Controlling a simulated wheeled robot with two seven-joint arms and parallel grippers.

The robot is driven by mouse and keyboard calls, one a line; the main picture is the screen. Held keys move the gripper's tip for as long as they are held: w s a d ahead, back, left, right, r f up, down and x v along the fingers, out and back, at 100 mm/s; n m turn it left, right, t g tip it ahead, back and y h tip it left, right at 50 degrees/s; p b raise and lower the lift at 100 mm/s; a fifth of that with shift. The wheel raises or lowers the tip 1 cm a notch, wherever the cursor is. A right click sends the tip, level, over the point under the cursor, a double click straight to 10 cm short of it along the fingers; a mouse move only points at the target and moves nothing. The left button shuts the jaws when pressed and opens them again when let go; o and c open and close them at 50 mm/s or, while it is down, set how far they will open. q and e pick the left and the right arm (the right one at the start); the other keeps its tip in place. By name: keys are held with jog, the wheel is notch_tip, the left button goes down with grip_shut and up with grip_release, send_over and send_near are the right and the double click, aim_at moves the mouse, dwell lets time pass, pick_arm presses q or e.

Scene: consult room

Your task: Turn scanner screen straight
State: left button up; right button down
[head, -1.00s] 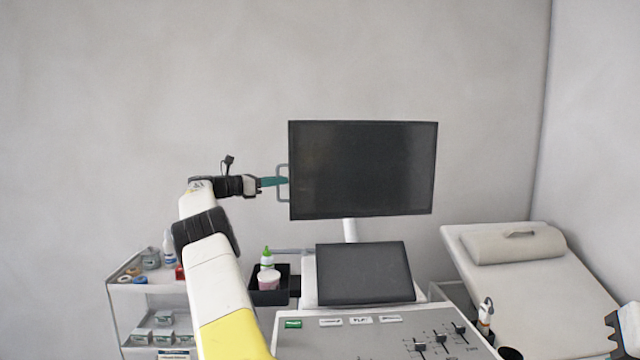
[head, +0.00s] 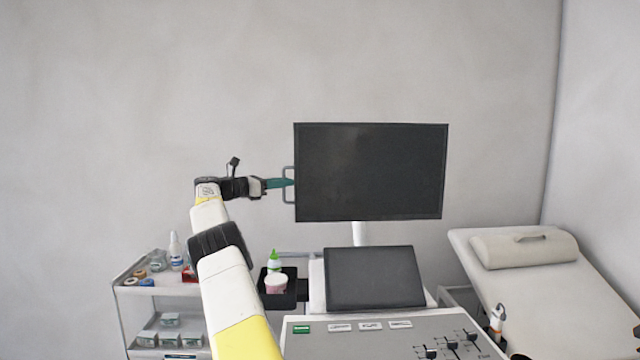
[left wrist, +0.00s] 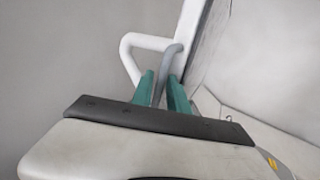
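The scanner screen (head: 371,171) is a dark flat panel on a white post (head: 360,233) above the scanner console. It faces me nearly squarely, its right edge looking slightly shorter than its left. A grey loop handle (head: 288,170) sticks out from its left edge. My left gripper (head: 284,183) is at this handle, its teal fingers on either side of the bar. In the left wrist view the handle's grey bar (left wrist: 175,58) runs down between the fingers, which look closed on it. Only a dark sliver of my right gripper (head: 637,332) shows at the right edge.
A tilted dark panel (head: 375,278) sits below the screen, above the console (head: 400,346) with its sliders. A black tray (head: 290,294) holds a bottle and a pink-white cup. A supply trolley (head: 160,290) stands left, an exam bed (head: 540,295) right.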

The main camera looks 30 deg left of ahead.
pick_arm(q)
jog(key=v, duration=0.7)
jog(key=shift+s+a, duration=0.2)
jog(key=shift+s, duration=0.1)
